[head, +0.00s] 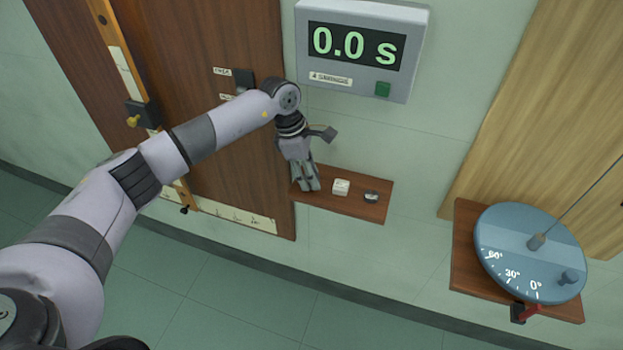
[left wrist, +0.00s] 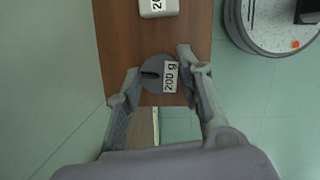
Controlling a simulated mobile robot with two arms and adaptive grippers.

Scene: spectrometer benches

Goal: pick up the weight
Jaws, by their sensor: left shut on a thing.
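The weight (left wrist: 153,74) is a grey slotted disc with a white "200 g" label. In the left wrist view it sits between the two fingers of my left gripper (left wrist: 160,72), which is shut on it at the end of a small brown wooden shelf (left wrist: 118,45). In the head view my left gripper (head: 309,183) points down at the left end of the shelf (head: 355,208), and the weight is hidden by the fingers. I cannot tell whether the weight still touches the shelf. My right gripper is not in view.
A white labelled block (head: 341,187) and a small dark piece (head: 371,196) stand on the shelf right of my gripper. A timer (head: 362,50) reading 0.0 s hangs above. A brown wooden panel (head: 245,140) is at left, a blue angle dial (head: 525,255) at right.

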